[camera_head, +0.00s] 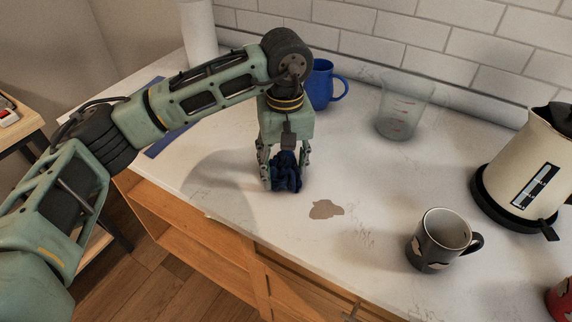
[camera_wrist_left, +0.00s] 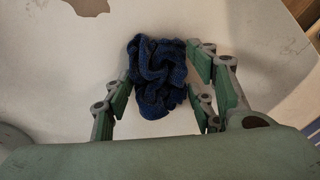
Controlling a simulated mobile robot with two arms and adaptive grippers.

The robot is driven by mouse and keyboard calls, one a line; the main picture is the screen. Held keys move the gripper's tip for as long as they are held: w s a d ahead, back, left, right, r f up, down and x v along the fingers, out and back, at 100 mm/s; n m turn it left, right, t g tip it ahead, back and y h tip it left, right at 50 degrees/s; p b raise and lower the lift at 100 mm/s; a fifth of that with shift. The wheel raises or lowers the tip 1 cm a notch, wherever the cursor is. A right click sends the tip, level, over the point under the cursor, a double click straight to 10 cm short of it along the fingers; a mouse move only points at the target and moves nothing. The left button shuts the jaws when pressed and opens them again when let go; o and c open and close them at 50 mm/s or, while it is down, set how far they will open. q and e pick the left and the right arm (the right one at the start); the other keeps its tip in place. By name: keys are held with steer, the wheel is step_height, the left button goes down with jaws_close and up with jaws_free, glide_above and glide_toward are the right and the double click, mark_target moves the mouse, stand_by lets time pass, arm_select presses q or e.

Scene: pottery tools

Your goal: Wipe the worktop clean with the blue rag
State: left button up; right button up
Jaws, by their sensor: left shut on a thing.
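The blue rag (camera_head: 286,174) is a dark, crumpled bundle between the fingers of my left gripper (camera_head: 285,176), which points down at the worktop (camera_head: 375,165). The left wrist view also shows the rag (camera_wrist_left: 157,77) pinched between the green finger pads of the left gripper (camera_wrist_left: 160,95). The rag is at or just above the white worktop; I cannot tell whether it touches. A brown stain (camera_head: 326,209) lies on the worktop to the right of the rag and nearer the front edge. It also shows in the left wrist view (camera_wrist_left: 90,6). My right gripper is not in view.
A grey patterned mug (camera_head: 430,245) stands near the front right, with a cream kettle (camera_head: 522,170) behind it and a red item (camera_head: 562,298) in the corner. A blue mug (camera_head: 321,88), clear measuring jug (camera_head: 402,110) and white roll (camera_head: 199,35) stand along the back.

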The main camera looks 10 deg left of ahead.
mark_target(297, 174)
arm_select(q)
steer(key=shift+s+d+b, duration=0.1)
steer(key=shift+s+d, duration=0.25)
steer(key=shift+d, duration=0.6)
steer(key=shift+s+d+b, duration=0.1)
steer(key=shift+s+d, duration=0.3)
steer(key=shift+d, duration=0.6)
steer(key=shift+s+d+b, duration=0.1)
steer(key=shift+s+d, duration=0.25)
steer(key=shift+d, duration=0.6)
steer(key=shift+w+a+f, duration=0.1)
steer(key=shift+a, duration=0.05)
steer(key=shift+w+a+b, duration=0.2)
steer(key=shift+a+b, duration=0.15)
steer(key=shift+a, duration=0.15)
steer(key=shift+w+a+b, duration=0.15)
steer(key=shift+a+b, duration=0.15)
steer(key=shift+a, duration=0.15)
steer(key=shift+w+a, duration=0.1)
steer(key=shift+a, duration=0.35)
